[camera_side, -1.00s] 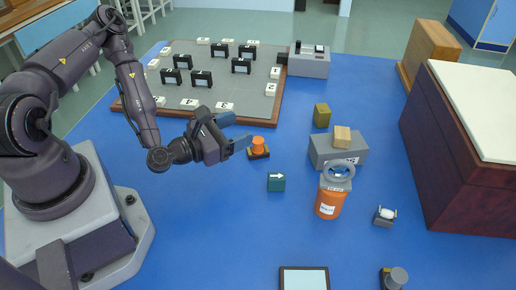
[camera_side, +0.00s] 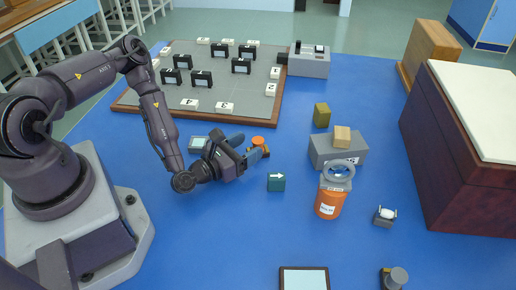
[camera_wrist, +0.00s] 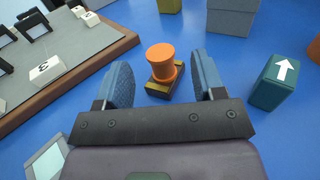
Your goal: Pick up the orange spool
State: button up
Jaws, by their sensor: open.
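The orange spool (camera_wrist: 161,62) stands upright on a small dark base with yellow marks (camera_wrist: 165,82) on the blue table. In the wrist view it lies ahead, between the two blue fingers of my gripper (camera_wrist: 164,82), slightly beyond or level with their tips. In the side view the spool (camera_side: 258,141) is partly hidden behind a finger of my gripper (camera_side: 249,147). My gripper is open and empty, low over the table, with a gap showing between the fingers and the spool. I cannot tell whether anything touches.
A teal block with a white arrow (camera_side: 276,182) stands to the right of my gripper. A grey box (camera_side: 325,149) and an orange jar (camera_side: 328,205) are further right. A wood-edged board (camera_side: 230,101) with labelled blocks lies behind. A small grey device (camera_side: 198,143) sits behind my gripper.

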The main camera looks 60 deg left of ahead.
aim_at(258, 141)
jog(key=shift+w+a, duration=0.1)
jog(key=shift+w, duration=1.85)
jog(key=c, duration=1)
